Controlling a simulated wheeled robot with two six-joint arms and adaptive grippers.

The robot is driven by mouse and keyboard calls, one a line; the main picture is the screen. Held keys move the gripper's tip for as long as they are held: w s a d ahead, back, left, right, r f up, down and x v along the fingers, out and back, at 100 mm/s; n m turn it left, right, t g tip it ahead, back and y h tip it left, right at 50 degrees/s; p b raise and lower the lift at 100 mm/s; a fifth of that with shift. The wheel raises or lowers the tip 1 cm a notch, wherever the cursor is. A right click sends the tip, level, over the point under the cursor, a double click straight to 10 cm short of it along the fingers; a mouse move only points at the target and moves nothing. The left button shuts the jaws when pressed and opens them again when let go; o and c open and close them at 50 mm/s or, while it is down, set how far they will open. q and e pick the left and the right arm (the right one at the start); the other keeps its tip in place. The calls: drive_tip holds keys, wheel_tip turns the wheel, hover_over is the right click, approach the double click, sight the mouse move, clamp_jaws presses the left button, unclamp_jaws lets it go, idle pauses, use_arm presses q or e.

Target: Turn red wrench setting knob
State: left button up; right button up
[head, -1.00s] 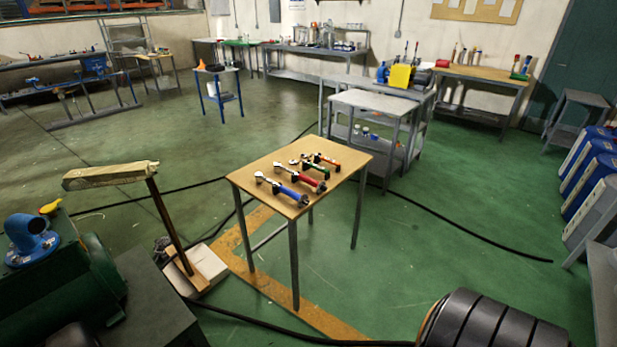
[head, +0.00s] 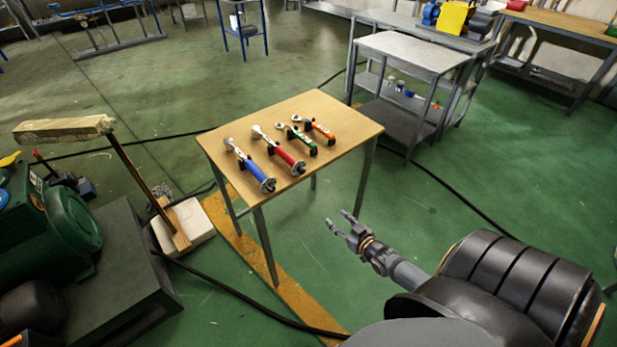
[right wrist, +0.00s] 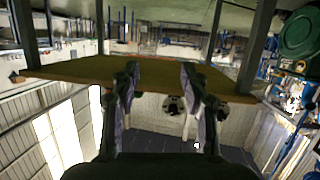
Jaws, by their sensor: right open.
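The red wrench (head: 284,154) lies on the wooden table (head: 240,118) in the head view, between a blue wrench (head: 254,171) and a green one (head: 303,139). Its setting knob (head: 298,169) is at the near end of its handle, towards the table's front right edge. My right gripper (head: 337,218) is open and empty, in front of the table and apart from the wrenches. In the right wrist view its two fingers (right wrist: 159,72) stand apart with the table edge beyond them. Two round ends show at the table there; I cannot tell whose. My left gripper is not in view.
An orange wrench (head: 320,130) lies at the table's right end. A grey steel table (head: 410,52) stands behind. At left are a leaning wooden post (head: 140,170) and a green machine (head: 65,225). A black cable (head: 250,296) crosses the floor; green floor is free right of the table.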

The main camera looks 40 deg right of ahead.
sight(303, 173)
drive_tip(key=w+a+r+t+y, duration=0.1)
drive_tip(key=w+a+r+t, duration=0.1)
drive_tip(key=r, duration=0.4)
drive_tip(key=w+a+r+t+y, duration=0.1)
drive_tip(key=w+r, duration=0.1)
drive_tip(key=r, duration=0.4)
drive_tip(key=shift+n, duration=0.3)
drive_tip(key=w+b, duration=0.2)
drive_tip(key=w, duration=0.1)
drive_tip(key=w+b, duration=0.2)
drive_tip(key=w, duration=0.1)
drive_tip(key=w+b, duration=0.3)
drive_tip(key=w, duration=0.1)
drive_tip(key=shift+w+a, duration=0.1)
drive_tip(key=shift+a, duration=0.25)
drive_tip(key=shift+c, duration=0.3)
clamp_jaws()
